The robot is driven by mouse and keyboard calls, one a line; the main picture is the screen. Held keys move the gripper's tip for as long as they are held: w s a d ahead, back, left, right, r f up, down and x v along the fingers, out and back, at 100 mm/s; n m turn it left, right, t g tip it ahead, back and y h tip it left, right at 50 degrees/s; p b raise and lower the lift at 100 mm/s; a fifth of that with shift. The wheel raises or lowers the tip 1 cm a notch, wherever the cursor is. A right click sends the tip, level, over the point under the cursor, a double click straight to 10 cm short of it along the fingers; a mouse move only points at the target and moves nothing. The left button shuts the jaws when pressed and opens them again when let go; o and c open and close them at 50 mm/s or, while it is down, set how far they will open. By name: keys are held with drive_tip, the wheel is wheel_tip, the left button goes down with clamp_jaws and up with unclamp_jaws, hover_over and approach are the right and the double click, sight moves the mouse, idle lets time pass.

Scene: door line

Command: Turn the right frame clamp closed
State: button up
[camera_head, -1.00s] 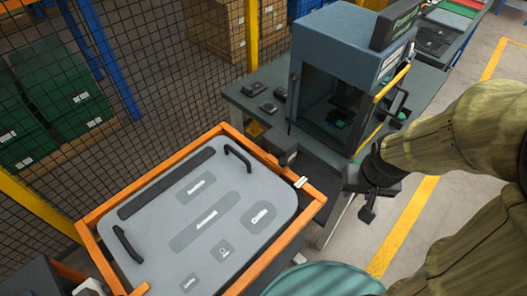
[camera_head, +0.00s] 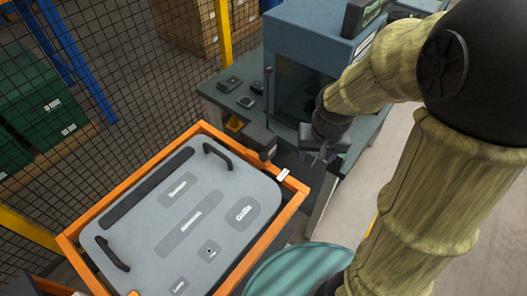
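The orange frame (camera_head: 290,205) holds a grey door panel (camera_head: 150,240) with two black handles, lying nearly flat. A dark block, which looks like the right frame clamp (camera_head: 258,138), sits at the frame's far right corner. A thin dark upright rod (camera_head: 268,92) rises behind it; I cannot tell for certain that it is the clamp's lever. My gripper (camera_head: 318,156) is to the right of the block, apart from it in the picture, and points downward. Its fingers are small and dark, so their opening is unclear. No held object shows.
A blue-grey machine cabinet (camera_head: 305,45) stands on a bench (camera_head: 222,92) behind my gripper, with small dark parts on the bench. A round teal surface (camera_head: 300,270) is at the front. A mesh fence (camera_head: 100,100) is at the left.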

drive_tip(key=w+a+m+g, duration=0.1)
drive_tip(key=w+a+m, duration=0.1)
drive_tip(key=w+a, duration=0.6)
drive_tip(key=m+g, duration=0.1)
drive_tip(key=m, duration=0.1)
hover_over(263, 155)
drive_tip(key=f, duration=0.2)
drive_tip(key=shift+s+d+r+p, duration=0.1)
drive_tip(key=shift+p, duration=0.25)
wheel_tip(263, 155, down, 17)
drive_tip(key=p, duration=0.5)
drive_tip(key=shift+f, duration=0.2)
clamp_jaws()
